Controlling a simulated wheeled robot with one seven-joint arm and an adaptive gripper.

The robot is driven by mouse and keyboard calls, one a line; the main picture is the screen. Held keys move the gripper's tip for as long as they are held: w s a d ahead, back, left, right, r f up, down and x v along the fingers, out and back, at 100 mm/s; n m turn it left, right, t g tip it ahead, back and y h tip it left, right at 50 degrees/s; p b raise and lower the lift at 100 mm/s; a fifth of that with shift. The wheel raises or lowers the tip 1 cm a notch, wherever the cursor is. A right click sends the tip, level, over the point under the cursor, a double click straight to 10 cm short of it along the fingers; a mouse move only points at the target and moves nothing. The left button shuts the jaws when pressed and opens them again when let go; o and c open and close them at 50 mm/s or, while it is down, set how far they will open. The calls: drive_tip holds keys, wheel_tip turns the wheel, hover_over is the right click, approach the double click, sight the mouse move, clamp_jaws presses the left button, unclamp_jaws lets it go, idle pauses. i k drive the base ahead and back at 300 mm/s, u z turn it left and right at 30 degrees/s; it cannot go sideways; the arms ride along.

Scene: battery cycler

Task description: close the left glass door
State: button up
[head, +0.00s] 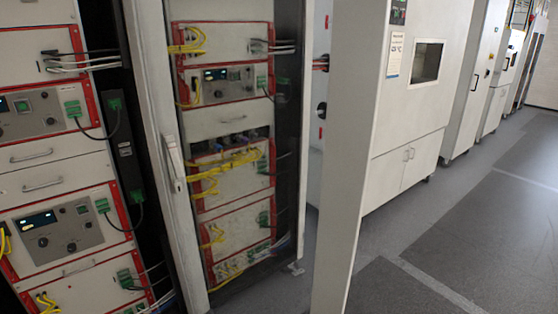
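A tall white-framed glass door (150,110) stands left of centre, with a pale vertical handle (173,163) on its frame. Red-edged instruments and yellow cables show in the area right of that frame; I cannot tell whether they are seen through the glass or reflected in it. Left of the frame, the rack (75,150) shows bare, with no glass visible in front of it. I cannot tell for sure from this view which panel is the left door or how far it stands open. My gripper is not in view.
A tall plain white panel (350,150) stands upright right of the instruments, near me. Behind it, a white chamber with a small window (426,62) and more cabinets recede to the right. Grey floor (460,240) is clear at the lower right.

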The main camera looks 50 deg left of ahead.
sight(360, 29)
drive_tip(key=i, duration=2.7)
drive_tip(key=u, duration=2.8)
drive_tip(key=k, duration=0.6)
drive_tip(key=u, duration=0.6)
